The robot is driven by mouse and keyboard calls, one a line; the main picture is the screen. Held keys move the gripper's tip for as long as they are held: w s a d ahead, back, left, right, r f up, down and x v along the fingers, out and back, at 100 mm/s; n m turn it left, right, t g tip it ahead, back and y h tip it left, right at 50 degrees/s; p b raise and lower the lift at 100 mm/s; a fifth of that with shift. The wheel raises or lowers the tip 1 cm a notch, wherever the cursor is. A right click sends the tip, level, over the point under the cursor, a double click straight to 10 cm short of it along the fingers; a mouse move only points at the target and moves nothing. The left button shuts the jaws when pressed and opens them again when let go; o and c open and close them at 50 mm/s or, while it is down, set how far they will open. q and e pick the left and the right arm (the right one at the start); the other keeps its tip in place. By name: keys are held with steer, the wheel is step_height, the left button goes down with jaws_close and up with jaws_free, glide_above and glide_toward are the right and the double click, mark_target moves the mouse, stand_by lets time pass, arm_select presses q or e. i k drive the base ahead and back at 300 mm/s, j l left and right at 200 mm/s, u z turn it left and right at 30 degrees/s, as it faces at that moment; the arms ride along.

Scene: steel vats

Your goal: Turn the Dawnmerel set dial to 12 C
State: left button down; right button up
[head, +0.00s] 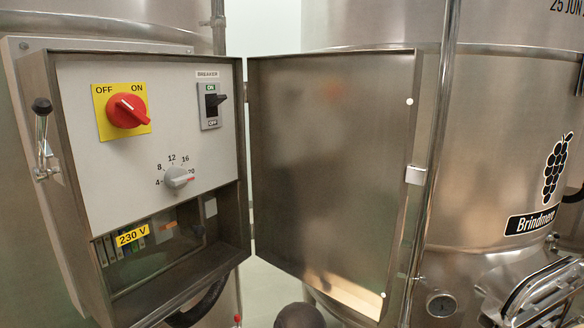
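The set dial (178,177) is a grey knob low on the pale panel (85,165) inside an open steel control box. No Dawnmerel label is legible on the box. Neither of my grippers can be made out in the head view, and nothing touches the dial.
The box door (330,170) hangs open to the right. A red ON/OFF rotary switch (126,110) and a breaker (210,105) are above the dial. A lever (42,135) juts out left. The right vat (490,150) reads "Brindmer...".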

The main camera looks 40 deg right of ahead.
mark_target(176, 178)
steer(key=l+u, duration=0.45)
steer(key=l, duration=0.2)
steer(key=l+u, duration=0.45)
steer(key=l, duration=0.2)
steer(key=l+u, duration=0.25)
steer(key=l, duration=0.25)
steer(key=k+l+u, duration=0.2)
steer(key=l, duration=0.3)
steer(key=i, duration=0.1)
